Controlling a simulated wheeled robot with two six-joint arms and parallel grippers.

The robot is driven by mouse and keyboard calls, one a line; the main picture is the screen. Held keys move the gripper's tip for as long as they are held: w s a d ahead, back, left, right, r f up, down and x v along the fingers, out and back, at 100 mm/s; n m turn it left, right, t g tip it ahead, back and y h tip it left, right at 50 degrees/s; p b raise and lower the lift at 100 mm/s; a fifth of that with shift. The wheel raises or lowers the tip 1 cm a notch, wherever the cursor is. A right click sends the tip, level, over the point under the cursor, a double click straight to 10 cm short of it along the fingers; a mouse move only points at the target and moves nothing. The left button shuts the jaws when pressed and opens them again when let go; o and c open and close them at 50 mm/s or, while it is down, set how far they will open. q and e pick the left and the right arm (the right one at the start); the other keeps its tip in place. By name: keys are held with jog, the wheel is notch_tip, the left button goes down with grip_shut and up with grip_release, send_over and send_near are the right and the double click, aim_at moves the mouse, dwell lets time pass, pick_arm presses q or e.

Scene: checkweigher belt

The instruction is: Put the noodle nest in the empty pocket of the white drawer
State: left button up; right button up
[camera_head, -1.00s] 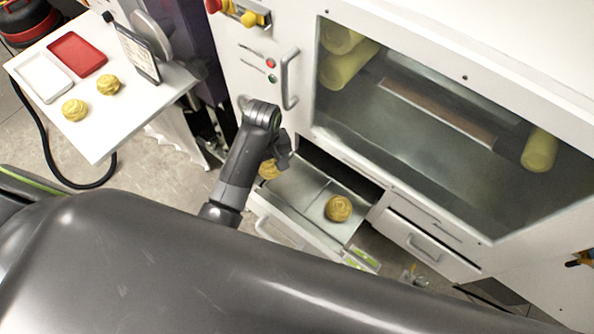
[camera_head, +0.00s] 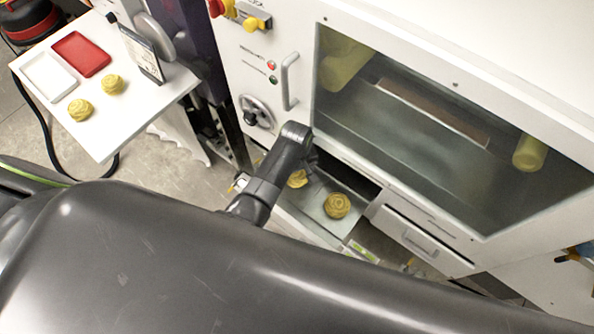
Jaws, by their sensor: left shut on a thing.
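My left gripper (camera_head: 309,160) is shut on a yellow noodle nest (camera_head: 298,179), which shows partly from behind my arm. The white drawer (camera_head: 290,216) stands pulled out below the machine window. A second noodle nest (camera_head: 337,205) sits in its right-hand pocket. The held nest appears over the drawer's other pocket, to the left of that nest. I cannot tell whether it touches the drawer floor. My forearm hides part of the drawer's left side. My right gripper is not in view.
A white side table (camera_head: 150,108) holds a red tray (camera_head: 81,54), a white tray (camera_head: 48,76) and two nests (camera_head: 79,110). A closed drawer (camera_head: 418,240) is right of the open one. A door handle (camera_head: 289,81) and a handwheel (camera_head: 257,112) stick out above.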

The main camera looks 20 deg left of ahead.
aim_at(297, 179)
pick_arm(q)
jog(key=shift+d+f, duration=0.1)
jog(key=shift+f, duration=0.05)
jog(key=o, duration=1)
jog(key=shift+f, duration=0.1)
jog(key=shift+o, duration=0.2)
notch_tip(297, 179, up, 12)
dwell(0.6)
